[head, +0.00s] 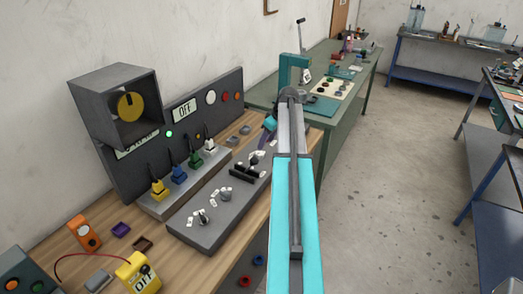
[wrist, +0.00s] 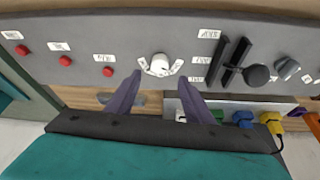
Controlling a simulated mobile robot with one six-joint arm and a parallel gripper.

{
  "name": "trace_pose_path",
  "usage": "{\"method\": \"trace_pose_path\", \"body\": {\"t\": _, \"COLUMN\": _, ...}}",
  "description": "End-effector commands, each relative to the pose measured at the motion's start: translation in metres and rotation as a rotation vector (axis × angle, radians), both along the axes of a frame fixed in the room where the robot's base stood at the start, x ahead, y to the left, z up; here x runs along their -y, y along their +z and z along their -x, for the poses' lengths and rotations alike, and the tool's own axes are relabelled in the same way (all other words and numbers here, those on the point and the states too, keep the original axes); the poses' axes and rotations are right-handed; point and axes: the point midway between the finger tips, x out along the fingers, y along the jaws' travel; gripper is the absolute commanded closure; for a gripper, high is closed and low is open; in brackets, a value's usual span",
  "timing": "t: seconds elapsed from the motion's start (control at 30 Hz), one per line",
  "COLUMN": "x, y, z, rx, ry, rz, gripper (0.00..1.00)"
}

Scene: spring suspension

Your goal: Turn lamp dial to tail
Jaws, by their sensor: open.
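A round white-capped dial (wrist: 160,64) with small white labels fanned around it sits on the grey control panel (wrist: 135,30) in the wrist view. The label text is too small to read, so I cannot tell where the dial points or whether it is the lamp dial. My gripper (wrist: 158,82) is open, with its two purple fingers on either side of and just short of the dial, nothing between them. In the head view my gripper (head: 270,124) is over the far end of the panel, partly hidden by my arm. A dial (head: 255,157) shows just below it.
Black sliders (wrist: 232,60) and a dark knob (wrist: 256,75) lie to the dial's right in the wrist view; several red buttons (wrist: 66,60) lie left. A green bench (head: 345,115) stands beyond.

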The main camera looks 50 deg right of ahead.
Motion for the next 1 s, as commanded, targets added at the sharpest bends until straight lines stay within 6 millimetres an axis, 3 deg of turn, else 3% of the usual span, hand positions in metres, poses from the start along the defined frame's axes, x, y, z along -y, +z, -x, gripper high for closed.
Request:
{"method": "trace_pose_path", "body": {"t": 0.6, "x": -0.002, "y": -0.059, "z": -0.024, "rx": 0.000, "ry": -0.001, "rz": 0.000, "gripper": 0.53}}
{"method": "trace_pose_path", "body": {"t": 1.0, "x": -0.002, "y": -0.073, "z": -0.029, "rx": 0.001, "ry": -0.001, "rz": 0.000, "gripper": 0.53}}
